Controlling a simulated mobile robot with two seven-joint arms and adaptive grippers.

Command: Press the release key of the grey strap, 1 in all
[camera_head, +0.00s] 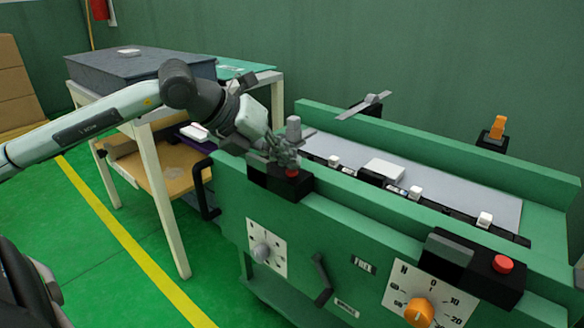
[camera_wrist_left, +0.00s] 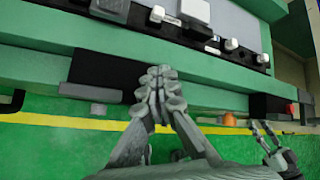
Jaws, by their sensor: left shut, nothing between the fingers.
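My left gripper (camera_head: 288,163) is shut and empty, over the black box with a red button (camera_head: 292,173) at the near left corner of the green machine. In the left wrist view its fingertips (camera_wrist_left: 163,82) are together, in front of the black box (camera_wrist_left: 105,75); contact cannot be told. A grey flat cross-shaped piece (camera_head: 370,103) stands at the machine's far rim. Which part is the grey strap or its release key is unclear. My right gripper (camera_wrist_left: 264,132) shows at the right of the left wrist view with its fingers apart.
A second black box with a red button (camera_head: 503,264) sits on the near right rim. White blocks (camera_head: 383,169) stand on the machine's bed. An orange knob (camera_head: 419,312) and a black handle (camera_head: 321,280) project from the front. A table (camera_head: 150,150) stands at left.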

